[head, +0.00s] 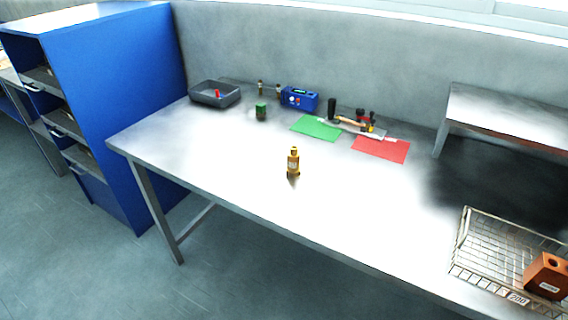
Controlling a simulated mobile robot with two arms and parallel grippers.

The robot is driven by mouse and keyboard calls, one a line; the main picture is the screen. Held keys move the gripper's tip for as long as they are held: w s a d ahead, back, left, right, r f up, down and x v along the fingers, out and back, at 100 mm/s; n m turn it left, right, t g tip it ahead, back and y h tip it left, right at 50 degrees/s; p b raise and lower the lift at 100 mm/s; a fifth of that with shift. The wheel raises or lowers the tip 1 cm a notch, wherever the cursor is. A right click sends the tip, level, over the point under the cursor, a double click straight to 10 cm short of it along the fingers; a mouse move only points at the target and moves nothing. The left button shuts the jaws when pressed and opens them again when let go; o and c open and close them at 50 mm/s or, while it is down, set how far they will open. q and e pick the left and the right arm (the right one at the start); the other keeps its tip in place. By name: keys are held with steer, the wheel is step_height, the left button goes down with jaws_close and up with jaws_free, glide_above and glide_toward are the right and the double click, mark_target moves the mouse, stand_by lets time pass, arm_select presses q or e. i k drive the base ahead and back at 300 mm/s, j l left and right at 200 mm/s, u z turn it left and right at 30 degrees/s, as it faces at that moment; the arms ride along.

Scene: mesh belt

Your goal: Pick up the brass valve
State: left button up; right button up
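In the head view, the brass valve (293,161) stands upright on the metal workbench (235,165), near the middle of the bench. It is golden, with a narrower top and a wider body, and nothing touches it. Neither of my grippers shows in the head view.
A green mat (316,127) and a red mat (380,149) lie behind the valve, with tools nearby. A dark tray (214,94), green block (261,111) and blue device (300,98) stand at the back. A wire basket (487,246) with an orange block (546,275) is right. The bench around the valve is clear.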

mark_target(293, 166)
steer(key=i+j, duration=0.1)
steer(key=j, duration=0.35)
steer(key=i+j+u, duration=0.1)
steer(key=j, duration=0.35)
steer(key=i+j, duration=0.1)
steer(key=j, duration=0.35)
